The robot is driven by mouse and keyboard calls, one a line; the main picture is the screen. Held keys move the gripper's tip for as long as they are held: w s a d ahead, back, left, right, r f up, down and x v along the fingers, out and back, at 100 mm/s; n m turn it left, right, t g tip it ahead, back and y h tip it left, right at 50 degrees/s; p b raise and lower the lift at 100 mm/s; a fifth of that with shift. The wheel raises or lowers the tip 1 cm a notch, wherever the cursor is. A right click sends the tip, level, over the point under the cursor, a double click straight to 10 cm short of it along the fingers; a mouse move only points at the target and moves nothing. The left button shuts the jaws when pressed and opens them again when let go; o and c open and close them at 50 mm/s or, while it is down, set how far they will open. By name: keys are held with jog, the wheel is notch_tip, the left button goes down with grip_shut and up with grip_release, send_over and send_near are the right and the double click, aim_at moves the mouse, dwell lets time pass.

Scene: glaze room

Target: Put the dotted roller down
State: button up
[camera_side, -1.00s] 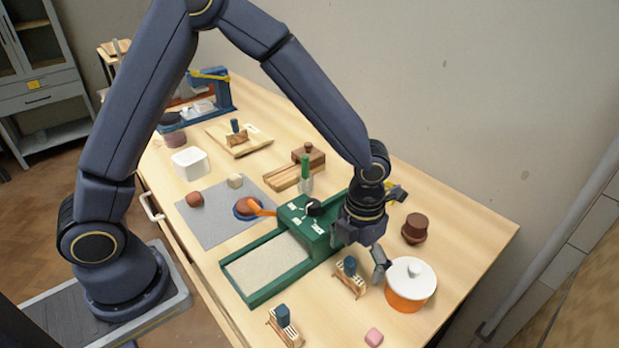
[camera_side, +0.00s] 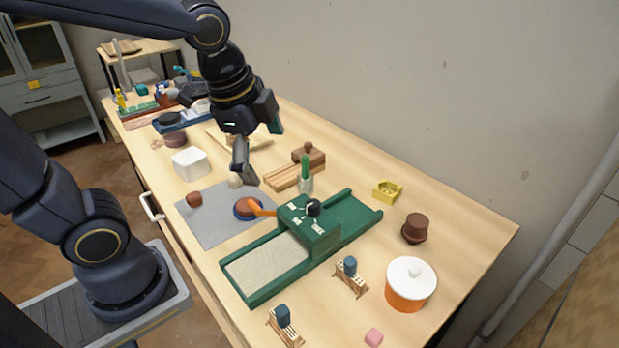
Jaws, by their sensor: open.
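Two small wooden pieces with blue tops, which may be rollers or their stands, stand at the front right: one beside the green press (camera_side: 350,277) and one near the table's front edge (camera_side: 284,325). I cannot make out dots on either, so I cannot tell which is the dotted roller. My gripper (camera_side: 260,150) is open, with nothing seen between its fingers. It hangs above the back of the grey mat (camera_side: 207,222), in front of a pale wooden board (camera_side: 262,139). It hides most of that board and whatever is on it.
The green press (camera_side: 346,224) with a sandy bed fills the middle. The far right corner is clear.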

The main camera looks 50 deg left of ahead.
jog(key=s+a+r+n+t, duration=0.1)
jog(key=s+a+n, duration=0.2)
jog(key=s+n, duration=0.3)
jog(key=shift+n+t+h, duration=0.4)
jog(key=shift+n, duration=2.4)
